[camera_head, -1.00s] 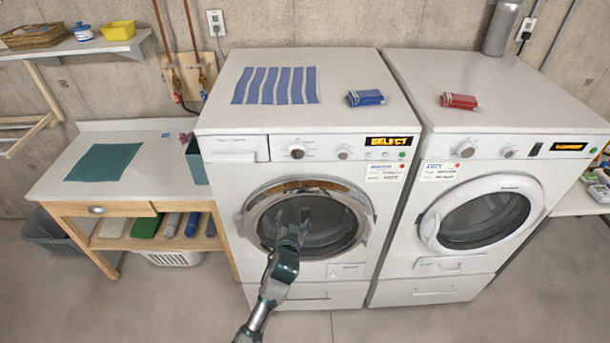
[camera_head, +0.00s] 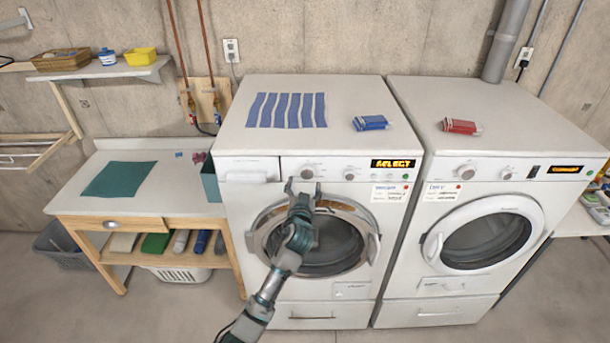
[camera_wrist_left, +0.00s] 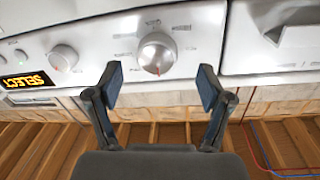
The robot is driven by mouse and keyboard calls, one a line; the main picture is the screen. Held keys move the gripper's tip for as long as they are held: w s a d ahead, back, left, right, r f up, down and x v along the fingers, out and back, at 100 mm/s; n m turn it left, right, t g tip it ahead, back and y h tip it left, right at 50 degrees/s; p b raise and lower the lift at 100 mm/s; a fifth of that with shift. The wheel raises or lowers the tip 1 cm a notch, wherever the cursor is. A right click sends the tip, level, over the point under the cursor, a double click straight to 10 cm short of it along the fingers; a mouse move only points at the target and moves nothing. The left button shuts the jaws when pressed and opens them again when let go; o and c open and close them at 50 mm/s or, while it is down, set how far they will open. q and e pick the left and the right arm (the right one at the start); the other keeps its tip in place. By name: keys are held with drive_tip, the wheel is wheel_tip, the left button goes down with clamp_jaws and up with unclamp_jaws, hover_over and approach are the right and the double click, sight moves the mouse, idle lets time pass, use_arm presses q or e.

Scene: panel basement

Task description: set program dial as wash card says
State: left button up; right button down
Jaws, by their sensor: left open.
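The washer (camera_head: 237,148) has a round white program dial (camera_head: 307,172) on its front panel. In the left wrist view the dial (camera_wrist_left: 157,54) lies beyond and between my fingertips, with a red mark on its lower side and small unreadable labels around it. The display (camera_head: 394,164) reads SELECT. The wash card (camera_head: 387,192) sits below the display; its print is too small to read. My left gripper (camera_head: 303,185) is open and empty, with its fingertips just short of the dial. My right gripper is not in view.
A smaller knob (camera_wrist_left: 63,57) is beside the dial. The dryer (camera_head: 480,120) stands to the right with its own knobs and card. A blue packet (camera_head: 371,123) and a striped cloth lie on the washer top. A wooden bench (camera_head: 75,205) stands left.

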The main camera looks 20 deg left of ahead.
sight(306, 176)
use_arm(q)
drive_tip(key=w, duration=0.4)
drive_tip(key=shift+w, duration=0.2)
drive_tip(key=shift+a, duration=0.15)
drive_tip(key=shift+a, duration=0.1)
drive_tip(key=shift+c, duration=0.5)
drive_tip(key=shift+a, duration=0.1)
drive_tip(key=c, duration=0.8)
drive_tip(key=shift+c, duration=1.4)
